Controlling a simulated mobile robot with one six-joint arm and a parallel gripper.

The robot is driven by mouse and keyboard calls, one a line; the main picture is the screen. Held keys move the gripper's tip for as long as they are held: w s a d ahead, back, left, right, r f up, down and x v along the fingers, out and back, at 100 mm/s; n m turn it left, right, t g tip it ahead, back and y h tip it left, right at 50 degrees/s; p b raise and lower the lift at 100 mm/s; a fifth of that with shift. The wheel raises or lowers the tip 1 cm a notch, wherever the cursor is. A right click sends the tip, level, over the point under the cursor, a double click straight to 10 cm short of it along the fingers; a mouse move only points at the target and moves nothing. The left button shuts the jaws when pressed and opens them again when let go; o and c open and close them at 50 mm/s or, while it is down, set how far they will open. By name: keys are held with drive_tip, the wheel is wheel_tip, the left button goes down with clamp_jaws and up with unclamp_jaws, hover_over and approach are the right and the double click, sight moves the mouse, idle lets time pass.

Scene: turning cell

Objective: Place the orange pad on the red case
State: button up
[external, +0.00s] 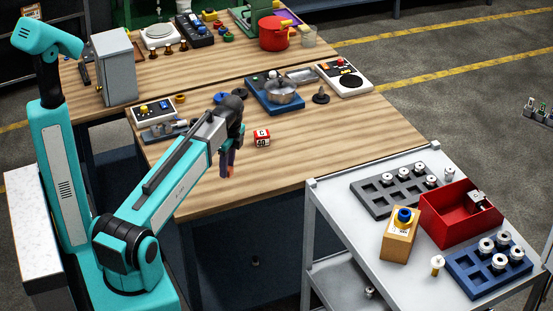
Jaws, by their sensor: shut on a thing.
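My gripper (229,163) points down above the front part of the wooden bench. It is shut on a small orange-brown thing (230,171), which looks like the orange pad; the fingers hide most of it. The red case (447,228) looks to be the open red box on the grey cart at the right, well apart from my gripper. A small silver and dark part lies in its far right corner.
A small red and white block (262,138) marked C 40 stands on the bench close to my gripper. On the cart are a grey tray (372,203), a blue tray (465,284) and a tan block (398,240). A blue fixture (262,98) stands farther back.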

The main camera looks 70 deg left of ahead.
drive_tip(key=w+a+r+m+b, duration=0.3)
drive_tip(key=w+a+m+b, duration=0.4)
drive_tip(key=w+a+b, duration=0.1)
drive_tip(key=shift+w+r+m+t+b, duration=0.25)
drive_tip(key=shift+r+m+t+b, duration=0.15)
drive_tip(key=shift+b, duration=0.4)
drive_tip(key=shift+a, duration=0.1)
drive_tip(key=p, duration=0.4)
hover_over(261, 133)
drive_tip(key=shift+s+d+f, duration=0.15)
drive_tip(key=shift+d+f, duration=0.3)
drive_tip(key=shift+f, duration=0.3)
drive_tip(key=shift+a, duration=0.1)
drive_tip(key=shift+w+a+p, duration=0.15)
drive_tip(key=shift+w+p, duration=0.1)
drive_tip(key=shift+p, duration=0.05)
drive_tip(key=shift+w+f, duration=0.1)
drive_tip(key=shift+f, duration=0.05)
drive_tip(key=shift+f+p, duration=0.9)
drive_tip(key=shift+f, duration=0.75)
